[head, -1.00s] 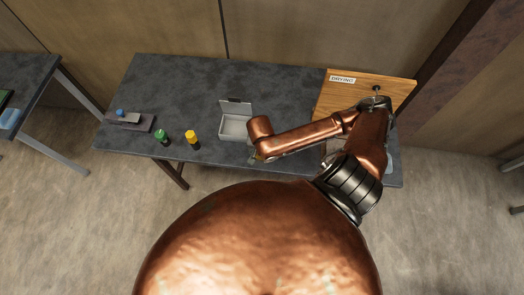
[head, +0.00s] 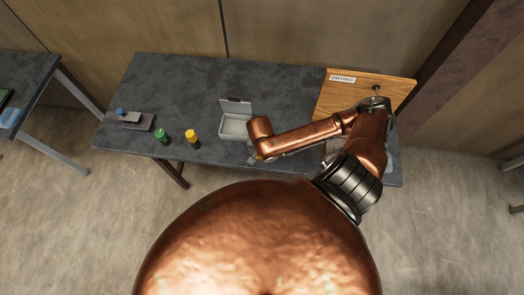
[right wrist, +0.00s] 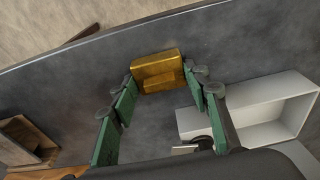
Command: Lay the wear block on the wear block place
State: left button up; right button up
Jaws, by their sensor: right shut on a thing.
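A brass-coloured block (right wrist: 158,72) with a smaller step on its near face, seemingly the wear block, sits between the fingertips of my right gripper (right wrist: 163,84). The green fingers are shut on its two sides. Dark tabletop shows around the block; I cannot tell whether it touches the table. In the head view my right gripper (head: 257,157) is mostly hidden under my copper arm, near the table's front edge and just right of the grey box. I cannot make out the wear block place for certain. My left gripper is out of view.
The open grey box (head: 235,126) stands close by and also shows in the right wrist view (right wrist: 275,112). Yellow-topped (head: 192,138) and green-topped (head: 162,136) bottles stand left. A dark plate (head: 140,127) bears small parts. A wooden board (head: 335,97) lies right. The table's middle back is clear.

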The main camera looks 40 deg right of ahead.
jog(key=o, duration=1.7)
notch_tip(320, 180, up, 6)
jog(key=p, duration=0.9)
